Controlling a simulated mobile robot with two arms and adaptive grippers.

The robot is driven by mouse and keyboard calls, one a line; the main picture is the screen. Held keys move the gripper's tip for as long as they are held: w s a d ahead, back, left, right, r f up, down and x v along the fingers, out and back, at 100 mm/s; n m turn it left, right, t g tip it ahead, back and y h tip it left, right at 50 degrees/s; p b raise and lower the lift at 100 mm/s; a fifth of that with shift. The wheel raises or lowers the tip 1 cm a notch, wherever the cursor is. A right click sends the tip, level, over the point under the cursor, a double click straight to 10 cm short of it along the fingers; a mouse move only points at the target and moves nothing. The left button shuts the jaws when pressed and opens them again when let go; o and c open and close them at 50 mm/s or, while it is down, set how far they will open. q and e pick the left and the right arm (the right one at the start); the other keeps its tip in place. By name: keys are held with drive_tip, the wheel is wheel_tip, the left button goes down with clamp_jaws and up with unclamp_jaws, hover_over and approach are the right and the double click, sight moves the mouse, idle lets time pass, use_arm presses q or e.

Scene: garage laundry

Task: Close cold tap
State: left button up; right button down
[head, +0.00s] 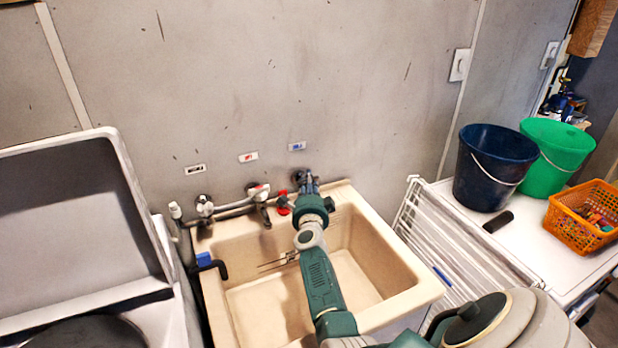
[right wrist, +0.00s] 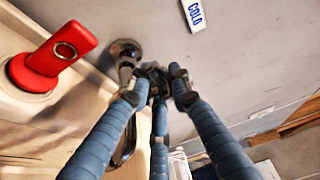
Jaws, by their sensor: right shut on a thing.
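The cold tap (right wrist: 125,55) is a dark metal tap on the wall behind the sink, below a blue-lettered COLD label (right wrist: 196,14). In the head view the tap (head: 298,176) is mostly hidden by my right gripper (head: 308,182). My right gripper (right wrist: 158,88) has its three blue-grey fingers closed around the dark handle of the tap. The fingers cover much of the handle, so I cannot tell its exact turn. The spout hangs down behind the fingers. No water shows clearly. My left gripper is not in view.
A beige sink (head: 215,300) lies below my arm. A red piece (head: 284,203) stands beside the tap, with another tap (head: 260,192) to its left. An open-lidded machine (head: 140,230) is at left. A drying rack (head: 440,240), buckets (head: 490,170) and an orange basket (head: 575,232) are at right.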

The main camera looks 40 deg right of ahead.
drive_tip(key=c, duration=1.5)
unclamp_jaws()
drive_tip(key=shift+c, duration=0.2)
